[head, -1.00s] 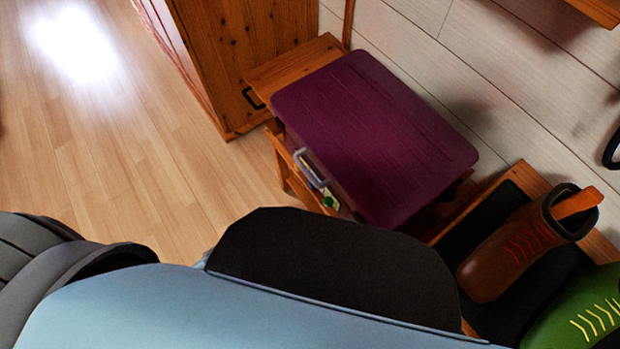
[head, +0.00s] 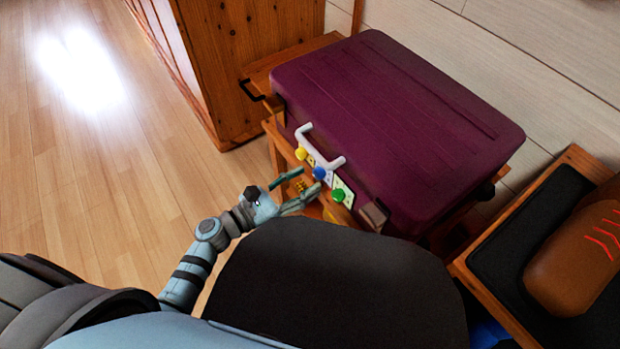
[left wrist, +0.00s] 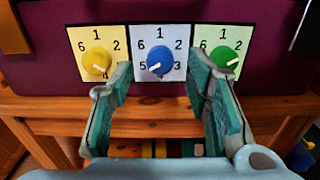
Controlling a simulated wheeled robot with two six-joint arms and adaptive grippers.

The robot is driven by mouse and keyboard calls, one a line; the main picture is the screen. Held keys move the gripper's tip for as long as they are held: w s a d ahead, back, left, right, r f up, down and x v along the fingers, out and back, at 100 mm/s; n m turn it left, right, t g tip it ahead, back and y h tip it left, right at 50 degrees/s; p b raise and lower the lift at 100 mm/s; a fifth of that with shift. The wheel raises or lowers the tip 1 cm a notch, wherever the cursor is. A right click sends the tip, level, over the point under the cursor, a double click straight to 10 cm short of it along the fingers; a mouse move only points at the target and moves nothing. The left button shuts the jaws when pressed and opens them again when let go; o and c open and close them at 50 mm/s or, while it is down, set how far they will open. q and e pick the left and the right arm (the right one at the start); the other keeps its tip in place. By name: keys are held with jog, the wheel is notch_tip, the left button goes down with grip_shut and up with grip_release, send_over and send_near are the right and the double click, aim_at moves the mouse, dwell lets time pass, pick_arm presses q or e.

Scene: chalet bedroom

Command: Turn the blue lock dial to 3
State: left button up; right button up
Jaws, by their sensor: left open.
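The blue lock dial (head: 319,173) is the middle one of three on the front of the purple suitcase (head: 400,120). In the left wrist view the blue dial (left wrist: 159,61) sits on a white plate with numbers around it. Its white mark points to the lower left, near the 5; the 3 is at its lower right. My left gripper (head: 309,181) is open in front of the suitcase. In the left wrist view its fingers (left wrist: 159,80) stand on either side below the blue dial, apart from it, with nothing between them. My right gripper is not in view.
The yellow dial (left wrist: 97,61) is to the left and the green dial (left wrist: 223,57) to the right, close by the fingers. A pale handle (head: 318,147) juts out above the dials. The suitcase rests on a wooden stand (left wrist: 60,105). Floor at left is clear.

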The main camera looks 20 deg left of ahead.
aim_at(319, 173)
pick_arm(q)
jog(key=shift+x, duration=1.2)
grip_shut()
jog(key=shift+n, duration=0.3)
